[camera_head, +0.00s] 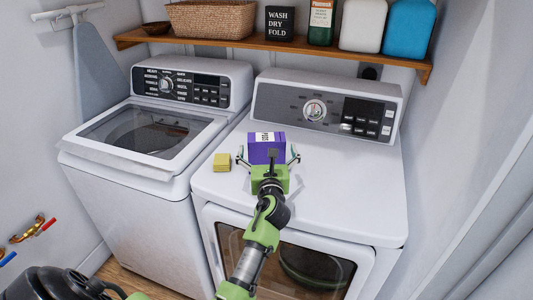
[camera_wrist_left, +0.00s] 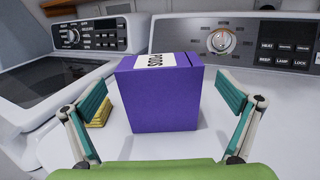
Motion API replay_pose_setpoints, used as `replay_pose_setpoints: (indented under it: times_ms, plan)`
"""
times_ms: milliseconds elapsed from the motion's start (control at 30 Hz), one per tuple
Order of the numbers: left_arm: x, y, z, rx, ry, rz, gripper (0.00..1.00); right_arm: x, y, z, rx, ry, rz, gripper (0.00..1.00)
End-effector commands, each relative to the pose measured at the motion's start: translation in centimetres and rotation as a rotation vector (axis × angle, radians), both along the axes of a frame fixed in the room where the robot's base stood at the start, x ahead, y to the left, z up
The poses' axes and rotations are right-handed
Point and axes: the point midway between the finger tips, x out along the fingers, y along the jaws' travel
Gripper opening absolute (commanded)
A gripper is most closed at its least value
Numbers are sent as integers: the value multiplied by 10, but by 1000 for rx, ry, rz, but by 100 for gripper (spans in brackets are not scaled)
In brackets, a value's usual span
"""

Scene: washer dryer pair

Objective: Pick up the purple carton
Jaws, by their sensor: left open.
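The purple carton (camera_head: 262,150) stands upright on top of the dryer at the right, with a white label on its upper face. In the left wrist view the purple carton (camera_wrist_left: 160,98) is straight ahead, between and beyond my spread fingers. My left gripper (camera_head: 268,158) is open, with its fingers to either side of the carton's near side. It also shows in the left wrist view (camera_wrist_left: 163,110). A gap shows between each finger and the carton, and nothing is held. The right gripper is not seen.
The dryer top (camera_head: 350,190) is clear to the right. The dryer's control panel (camera_head: 325,108) rises behind. A washer (camera_head: 150,140) stands left, and a loaded shelf (camera_head: 300,48) hangs above.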

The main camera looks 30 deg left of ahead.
Motion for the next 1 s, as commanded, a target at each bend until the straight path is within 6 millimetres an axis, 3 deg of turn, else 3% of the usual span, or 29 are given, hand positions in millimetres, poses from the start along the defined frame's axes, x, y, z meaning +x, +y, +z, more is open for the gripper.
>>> replay_pose_setpoints:
  times_ms: [300,633,800,833,1000]
  plan:
    - [33,25,1,-1,-2,1,100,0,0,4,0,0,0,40]
    - [37,28,0,0,-1,0,100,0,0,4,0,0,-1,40]
    - [37,28,0,-1,-1,0,56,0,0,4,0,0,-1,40]
    - [37,28,0,-1,-1,0,51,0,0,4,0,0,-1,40]
    - [37,28,2,1,-3,0,51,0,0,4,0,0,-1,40]
